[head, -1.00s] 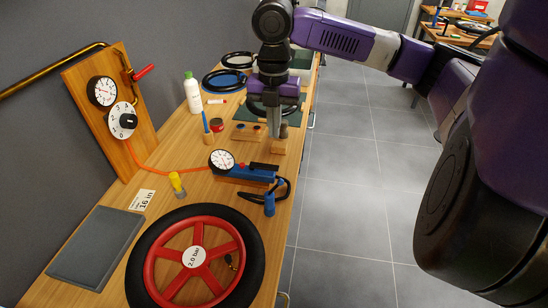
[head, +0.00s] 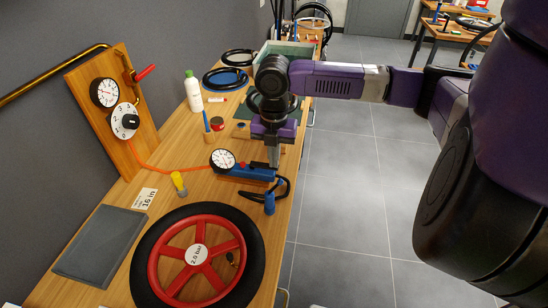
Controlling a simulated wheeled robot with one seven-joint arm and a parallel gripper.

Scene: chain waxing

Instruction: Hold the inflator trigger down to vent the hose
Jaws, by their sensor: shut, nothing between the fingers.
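The blue inflator (head: 240,173) lies on the wooden bench, with a white round gauge (head: 223,160) at its left end. An orange hose (head: 150,168) runs from it to the wooden panel. A black hose with a blue end piece (head: 269,203) curls at its right. My gripper (head: 274,164) is shut and empty, pointing down at the inflator's right end, where the dark trigger lever showed a moment ago. The trigger is now mostly hidden by the gripper. I cannot tell whether the fingertips touch it or whether it is pressed.
The panel (head: 90,135) carries a gauge (head: 104,92), a numbered dial (head: 125,121) and a red lever (head: 145,73). A red-spoked wheel (head: 244,230) lies in front, beside a grey pad (head: 98,245). A yellow-topped bottle (head: 179,184) and a white bottle (head: 193,92) stand nearby.

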